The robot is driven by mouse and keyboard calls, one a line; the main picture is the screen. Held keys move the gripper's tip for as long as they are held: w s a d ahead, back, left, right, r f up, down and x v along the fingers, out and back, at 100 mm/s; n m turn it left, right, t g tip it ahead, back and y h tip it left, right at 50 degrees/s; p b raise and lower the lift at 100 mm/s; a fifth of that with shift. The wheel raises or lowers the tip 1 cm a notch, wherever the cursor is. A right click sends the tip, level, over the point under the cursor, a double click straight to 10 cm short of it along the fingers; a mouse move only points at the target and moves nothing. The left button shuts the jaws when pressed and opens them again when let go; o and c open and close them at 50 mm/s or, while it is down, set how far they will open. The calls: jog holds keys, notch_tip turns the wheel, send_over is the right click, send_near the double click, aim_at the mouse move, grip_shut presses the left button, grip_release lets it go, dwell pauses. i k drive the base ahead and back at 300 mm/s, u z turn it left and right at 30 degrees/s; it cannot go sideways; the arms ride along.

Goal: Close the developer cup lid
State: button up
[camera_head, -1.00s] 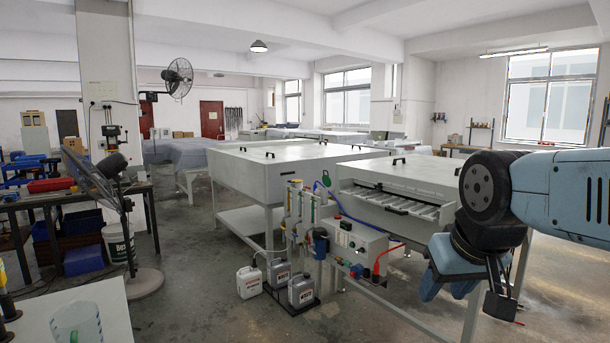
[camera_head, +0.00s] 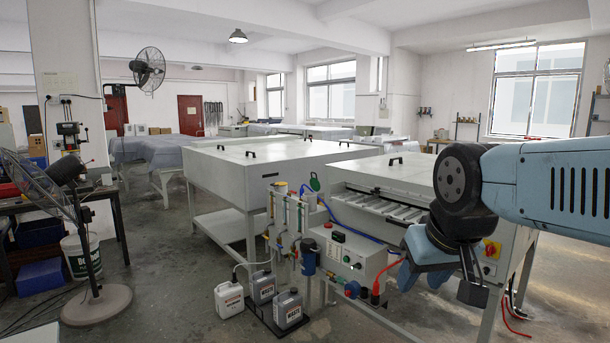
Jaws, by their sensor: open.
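A small green round piece (camera_head: 315,184) stands at the top of the plumbing on the near side of the plate processor (camera_head: 345,205). It may be the developer cup lid, but it is too small to tell, and I cannot make out its hinge or how far open it is. Several upright clear tubes (camera_head: 291,214) stand just left of it. My gripper (camera_head: 422,275) hangs at the right, in front of the processor, pointing down. It is open and empty, well to the right of the green piece and apart from it.
Several labelled jugs (camera_head: 262,287) stand on the floor. A large white-topped table (camera_head: 270,155) is behind. A floor fan (camera_head: 60,190) stands left; open floor lies between.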

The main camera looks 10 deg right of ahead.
aim_at(315, 184)
jog(key=z, duration=0.1)
jog(key=i, duration=3.25)
jog(key=u, duration=0.1)
